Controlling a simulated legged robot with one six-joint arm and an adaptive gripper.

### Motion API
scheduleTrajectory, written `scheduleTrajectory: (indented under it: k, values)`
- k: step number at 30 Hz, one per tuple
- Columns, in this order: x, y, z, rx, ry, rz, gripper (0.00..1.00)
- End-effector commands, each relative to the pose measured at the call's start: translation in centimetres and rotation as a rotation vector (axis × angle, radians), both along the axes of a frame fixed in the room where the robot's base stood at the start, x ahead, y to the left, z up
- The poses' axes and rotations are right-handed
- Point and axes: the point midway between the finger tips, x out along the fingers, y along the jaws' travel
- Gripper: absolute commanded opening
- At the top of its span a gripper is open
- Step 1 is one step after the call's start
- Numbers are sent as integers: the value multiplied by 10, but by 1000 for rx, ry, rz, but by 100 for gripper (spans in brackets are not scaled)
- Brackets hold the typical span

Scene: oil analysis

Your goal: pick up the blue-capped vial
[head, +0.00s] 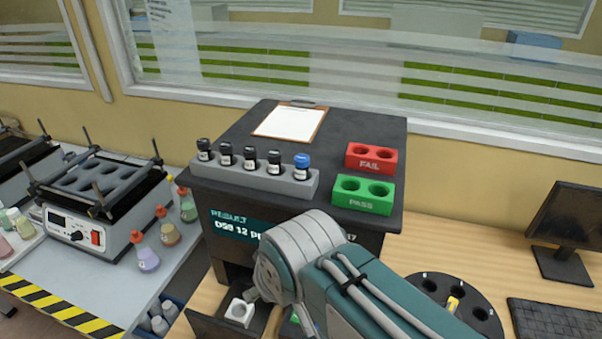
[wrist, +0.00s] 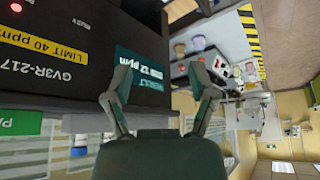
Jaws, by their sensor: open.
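The blue-capped vial (head: 302,165) stands upright in the right end slot of a grey rack (head: 255,180) on top of the dark analyser (head: 335,205). Several black-capped vials (head: 250,158) stand to its left in the same rack. My gripper (wrist: 158,82) is open and empty in the wrist view, with its two fingers spread in front of the analyser's face. In the head view my arm covers part of that face and mostly hides the gripper, which is below the rack. I cannot make out the blue cap for certain in the wrist view.
A red FAIL block (head: 373,158) and a green PASS block (head: 363,192) stand right of the rack. A clipboard (head: 290,122) lies behind. Below are an open drawer with a white holder (head: 239,312) and a round black carousel (head: 440,292) on the wooden desk.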

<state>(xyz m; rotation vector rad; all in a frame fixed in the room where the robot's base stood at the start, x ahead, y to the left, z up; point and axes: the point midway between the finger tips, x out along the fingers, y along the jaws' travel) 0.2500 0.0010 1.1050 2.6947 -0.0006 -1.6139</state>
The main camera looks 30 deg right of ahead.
Motion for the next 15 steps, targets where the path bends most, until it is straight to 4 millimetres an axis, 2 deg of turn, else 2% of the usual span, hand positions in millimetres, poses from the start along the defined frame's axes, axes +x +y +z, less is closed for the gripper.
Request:
scheduleTrajectory:
  k: [10,11,15]
  values:
    - [0,0,0,0,0,0,73]
    - [0,0,0,0,0,0,80]
    - [7,-4,11,-1,14,-14,80]
